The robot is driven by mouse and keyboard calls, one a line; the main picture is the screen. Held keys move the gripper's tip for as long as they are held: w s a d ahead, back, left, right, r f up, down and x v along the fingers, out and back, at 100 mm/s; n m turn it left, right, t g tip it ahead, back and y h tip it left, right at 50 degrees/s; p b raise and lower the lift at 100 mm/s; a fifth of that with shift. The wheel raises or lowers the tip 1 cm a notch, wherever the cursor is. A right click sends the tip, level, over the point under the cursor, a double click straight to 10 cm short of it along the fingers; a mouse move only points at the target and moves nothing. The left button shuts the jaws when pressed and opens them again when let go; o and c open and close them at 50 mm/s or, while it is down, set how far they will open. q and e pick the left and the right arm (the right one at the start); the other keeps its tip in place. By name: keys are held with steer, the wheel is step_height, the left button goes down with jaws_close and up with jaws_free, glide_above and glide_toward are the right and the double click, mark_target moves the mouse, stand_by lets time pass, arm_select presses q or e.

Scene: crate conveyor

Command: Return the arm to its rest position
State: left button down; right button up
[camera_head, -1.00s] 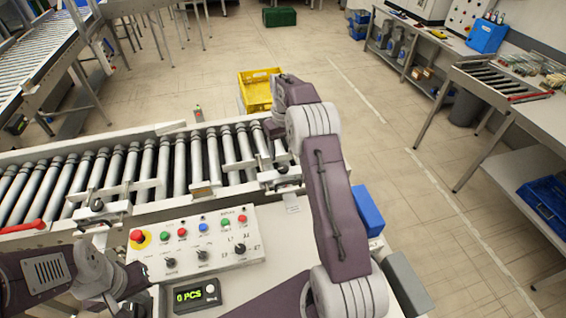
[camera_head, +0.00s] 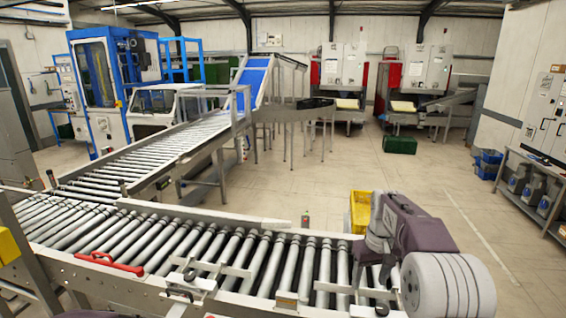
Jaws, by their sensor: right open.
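My right arm (camera_head: 415,228) comes in at the lower right, purple with pale grey joints. Its wrist hangs over the right end of the near roller conveyor (camera_head: 215,252). The right gripper (camera_head: 381,284) points down there, small and partly hidden behind the arm; it is open, and I see nothing held in it.
A yellow crate (camera_head: 360,211) stands on the floor behind the conveyor, partly hidden by my arm. A red handle (camera_head: 108,263) lies at the conveyor's near edge. A second roller line (camera_head: 165,150) runs back to a blue incline (camera_head: 253,80).

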steer(key=s+a+f, duration=0.2)
steer(key=s+f, duration=0.2)
steer(key=s, duration=0.3)
steer(key=s+a+f+m+b, duration=0.1)
steer(key=s+a+f, duration=0.2)
steer(key=s, duration=0.5)
steer(key=s+a+f+b, duration=0.1)
steer(key=s+a+f, duration=0.1)
steer(key=s+f, duration=0.3)
steer(key=shift+s+a+f, duration=0.15)
steer(key=shift+s+f, duration=0.2)
steer(key=shift+s, duration=0.8)
steer(key=shift+s, duration=0.1)
